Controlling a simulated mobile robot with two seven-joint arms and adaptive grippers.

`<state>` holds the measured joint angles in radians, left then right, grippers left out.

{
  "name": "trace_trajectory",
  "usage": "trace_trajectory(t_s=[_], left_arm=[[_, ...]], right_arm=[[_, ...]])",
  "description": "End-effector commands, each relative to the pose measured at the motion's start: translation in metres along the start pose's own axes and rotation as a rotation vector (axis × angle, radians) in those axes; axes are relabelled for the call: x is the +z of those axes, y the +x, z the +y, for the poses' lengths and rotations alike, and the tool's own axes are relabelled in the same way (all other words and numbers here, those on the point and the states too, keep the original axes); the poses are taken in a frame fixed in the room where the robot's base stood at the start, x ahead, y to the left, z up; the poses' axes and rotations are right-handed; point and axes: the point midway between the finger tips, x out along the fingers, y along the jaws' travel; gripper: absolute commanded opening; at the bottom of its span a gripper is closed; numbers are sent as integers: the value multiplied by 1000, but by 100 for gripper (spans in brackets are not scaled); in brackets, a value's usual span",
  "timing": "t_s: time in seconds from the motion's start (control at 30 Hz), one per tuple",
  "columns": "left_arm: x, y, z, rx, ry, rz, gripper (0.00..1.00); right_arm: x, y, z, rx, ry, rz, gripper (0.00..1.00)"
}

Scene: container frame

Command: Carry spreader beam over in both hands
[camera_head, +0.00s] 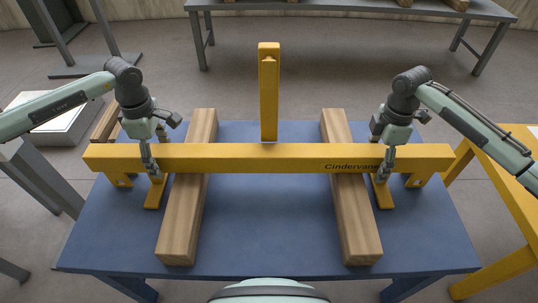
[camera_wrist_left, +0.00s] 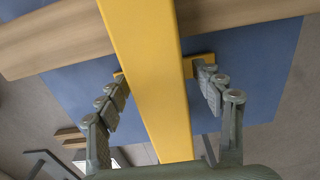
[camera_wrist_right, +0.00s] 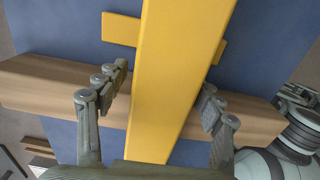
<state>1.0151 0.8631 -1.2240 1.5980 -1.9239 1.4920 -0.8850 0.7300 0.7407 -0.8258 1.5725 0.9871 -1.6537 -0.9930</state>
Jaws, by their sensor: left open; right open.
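The yellow spreader beam (camera_head: 265,158) lies across two wooden blocks on the blue table, with an upright post (camera_head: 269,95) at its middle and dark lettering on its right half. My left gripper (camera_head: 154,176) is at the beam's left part, outside the left block. In the left wrist view its open fingers straddle the beam (camera_wrist_left: 145,70), one on each side, with gaps. My right gripper (camera_head: 382,176) is at the beam's right part, outside the right block. In the right wrist view its open fingers also straddle the beam (camera_wrist_right: 180,70).
The left wooden block (camera_head: 185,225) and right wooden block (camera_head: 358,225) rest on the blue table (camera_head: 270,245). A grey table (camera_head: 350,8) stands at the back. A yellow frame (camera_head: 500,190) stands at the right. A pale box (camera_head: 58,125) is at the left.

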Motion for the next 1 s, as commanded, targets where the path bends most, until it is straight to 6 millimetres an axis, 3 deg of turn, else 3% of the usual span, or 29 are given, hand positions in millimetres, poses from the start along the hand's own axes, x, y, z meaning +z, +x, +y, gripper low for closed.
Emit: trace_trajectory(t_s=[0.37, 0.9, 1.0], left_arm=[[0, 6, 0, 1, 0, 0, 67], [0, 6, 0, 0, 0, 0, 1], [0, 6, 0, 0, -1, 0, 0]], right_arm=[[0, 6, 0, 0, -1, -1, 67], [0, 6, 0, 0, -1, -1, 1], [0, 6, 0, 0, -1, -1, 0]])
